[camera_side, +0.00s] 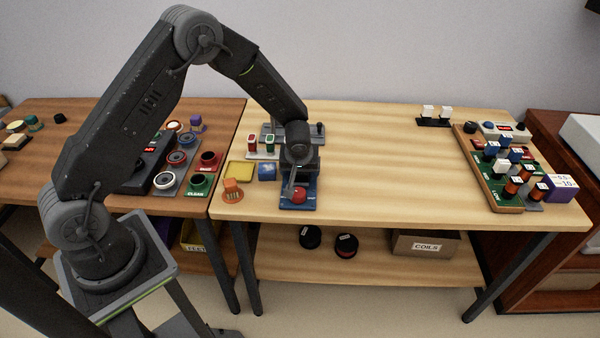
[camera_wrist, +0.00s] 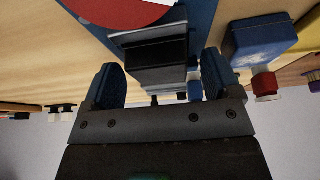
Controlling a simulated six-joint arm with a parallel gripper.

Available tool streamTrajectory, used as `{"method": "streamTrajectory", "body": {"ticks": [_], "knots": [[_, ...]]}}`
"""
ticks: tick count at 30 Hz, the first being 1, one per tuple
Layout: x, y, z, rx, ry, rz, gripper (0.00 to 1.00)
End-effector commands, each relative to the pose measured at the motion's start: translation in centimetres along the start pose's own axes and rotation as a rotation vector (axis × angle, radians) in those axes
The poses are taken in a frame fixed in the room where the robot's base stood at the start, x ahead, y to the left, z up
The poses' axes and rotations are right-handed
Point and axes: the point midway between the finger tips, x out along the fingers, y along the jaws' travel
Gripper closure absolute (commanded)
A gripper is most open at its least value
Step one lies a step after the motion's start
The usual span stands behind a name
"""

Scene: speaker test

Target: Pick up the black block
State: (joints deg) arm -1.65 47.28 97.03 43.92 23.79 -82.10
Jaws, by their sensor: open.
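A black block (camera_wrist: 157,60) shows in the wrist view, between the two dark blue fingers of my gripper (camera_wrist: 160,78), with gaps on both sides. The fingers are apart. The block appears to be by a blue plate (camera_wrist: 198,15) with a red round part (camera_wrist: 120,12). In the side view my gripper (camera_side: 297,178) points down over the blue plate (camera_side: 298,206), just behind the red knob (camera_side: 299,194). I cannot make out the block apart from my gripper there. I cannot tell whether the fingertips reach past the block.
A blue block (camera_side: 267,172), a yellow tray (camera_side: 240,170) and an orange piece (camera_side: 232,189) stand close to the left. Red and green switches (camera_side: 262,143) stand behind. A crowded green board (camera_side: 484,174) is far right. The table's middle right (camera_side: 390,165) is bare.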

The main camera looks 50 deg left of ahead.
Motion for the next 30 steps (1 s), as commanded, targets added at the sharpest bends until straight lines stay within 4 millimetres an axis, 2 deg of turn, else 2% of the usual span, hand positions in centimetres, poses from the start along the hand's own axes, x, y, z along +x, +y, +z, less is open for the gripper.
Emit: {"method": "streamTrajectory", "body": {"ticks": [2,19,30], "knots": [[-0.02,0.0,-0.01,0.0,0.0,0.0,0.17],[-0.06,0.0,0.01,0.0,0.0,0.0,0.72],[-0.53,0.03,-0.25,-0.002,0.001,0.001,0.73]]}}
